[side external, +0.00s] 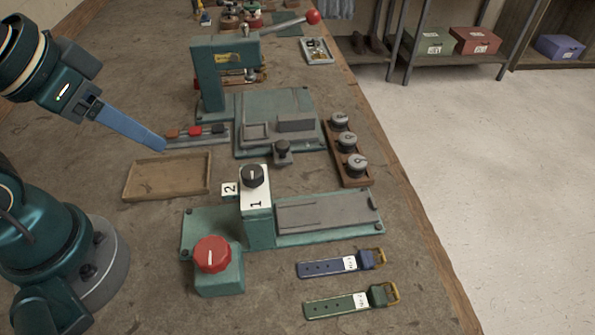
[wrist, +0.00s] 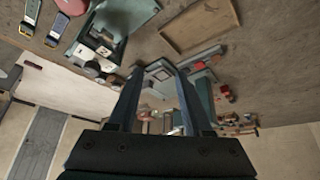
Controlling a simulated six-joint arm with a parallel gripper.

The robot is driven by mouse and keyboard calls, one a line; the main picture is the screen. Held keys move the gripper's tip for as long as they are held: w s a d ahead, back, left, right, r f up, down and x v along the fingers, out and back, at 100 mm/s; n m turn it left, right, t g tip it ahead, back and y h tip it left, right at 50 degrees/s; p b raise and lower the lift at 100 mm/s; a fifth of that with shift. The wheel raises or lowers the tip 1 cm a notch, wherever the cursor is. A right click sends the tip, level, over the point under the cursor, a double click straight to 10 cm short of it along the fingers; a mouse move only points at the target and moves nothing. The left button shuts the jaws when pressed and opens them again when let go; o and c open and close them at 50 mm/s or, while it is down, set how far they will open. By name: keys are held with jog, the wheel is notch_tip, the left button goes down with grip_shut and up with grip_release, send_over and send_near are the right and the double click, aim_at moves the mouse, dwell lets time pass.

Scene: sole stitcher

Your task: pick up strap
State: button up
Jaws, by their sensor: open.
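Two straps lie flat on the bench at the lower right of the side view. The blue strap (side external: 325,266) is nearer the control block, and the green strap (side external: 340,303) is nearer the front. Each has a brass buckle at its right end and a white tag. In the wrist view the blue strap (wrist: 56,28) and green strap (wrist: 28,16) show small at the upper left. My gripper (side external: 162,145) is raised at the upper left of the side view, far from both straps. In the wrist view my gripper (wrist: 158,66) has its fingers apart with nothing between them.
A teal block with a red knob (side external: 212,254) and a numbered dial (side external: 254,176) stands left of the straps. Behind are an empty wooden tray (side external: 165,190), a teal press (side external: 222,75) and a rack of grey weights (side external: 348,142). Bench around the straps is clear.

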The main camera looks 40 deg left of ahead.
jog(key=shift+o, duration=0.4)
jog(key=w+d+r+m+t, duration=0.1)
jog(key=w+d+r+t, duration=0.1)
jog(key=w+r, duration=0.3)
jog(key=m+g+h, duration=0.3)
jog(key=m+g, duration=0.2)
jog(key=m, duration=0.3)
send_over(365, 257)
jog(key=s+a, duration=0.2)
notch_tip(365, 257, down, 16)
jog(key=shift+w+d+r, duration=0.1)
jog(key=shift+w, duration=0.05)
jog(key=shift+t, duration=0.3)
jog(key=shift+x, duration=2.45)
